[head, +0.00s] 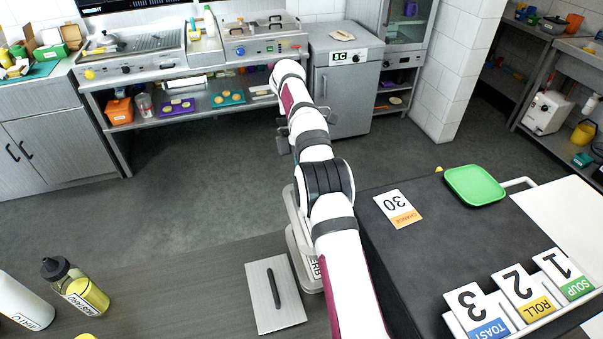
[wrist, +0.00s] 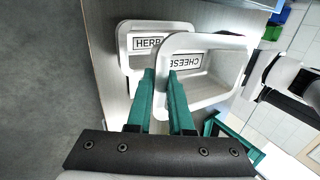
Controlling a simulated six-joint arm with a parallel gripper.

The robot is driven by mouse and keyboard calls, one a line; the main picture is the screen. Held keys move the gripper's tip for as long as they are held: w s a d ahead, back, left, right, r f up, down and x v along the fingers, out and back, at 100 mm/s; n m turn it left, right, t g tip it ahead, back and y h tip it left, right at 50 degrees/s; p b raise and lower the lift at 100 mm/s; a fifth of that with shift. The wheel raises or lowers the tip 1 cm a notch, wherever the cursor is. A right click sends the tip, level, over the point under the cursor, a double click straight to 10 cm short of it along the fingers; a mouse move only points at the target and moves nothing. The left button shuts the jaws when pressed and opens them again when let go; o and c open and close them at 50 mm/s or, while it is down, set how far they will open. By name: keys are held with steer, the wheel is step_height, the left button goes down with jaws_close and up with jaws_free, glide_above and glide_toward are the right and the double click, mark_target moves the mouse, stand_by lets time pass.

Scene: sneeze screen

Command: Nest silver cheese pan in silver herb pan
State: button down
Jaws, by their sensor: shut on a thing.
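In the wrist view, my gripper (wrist: 161,76) has two teal fingers closed on the left rim of the silver cheese pan (wrist: 238,62). That pan has a rounded rectangular rim and a CHEESE label that reads upside down. The silver herb pan (wrist: 124,42), with a HERB label, lies behind it to the left. The cheese pan overlaps the herb pan's right part and hides it; I cannot tell whether they touch. In the head view, a silver pan edge with an HERB label (head: 315,268) shows beside my arm, which hides the rest and my fingers.
A grey lid with a dark handle (head: 275,296) lies on the counter left of the pans. Bottles (head: 75,285) stand further left. To the right is a dark surface with a CHANGE 30 card (head: 397,208), a green tray (head: 474,186) and numbered cards (head: 520,292).

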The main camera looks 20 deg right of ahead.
steer(key=shift+w+f, duration=0.1)
steer(key=shift+f, duration=0.05)
steer(key=shift+f, duration=2.4)
steer(key=shift+f, duration=2.15)
stand_by(2.7)
steer(key=c, duration=0.7)
jaws_free()
steer(key=shift+c, duration=0.2)
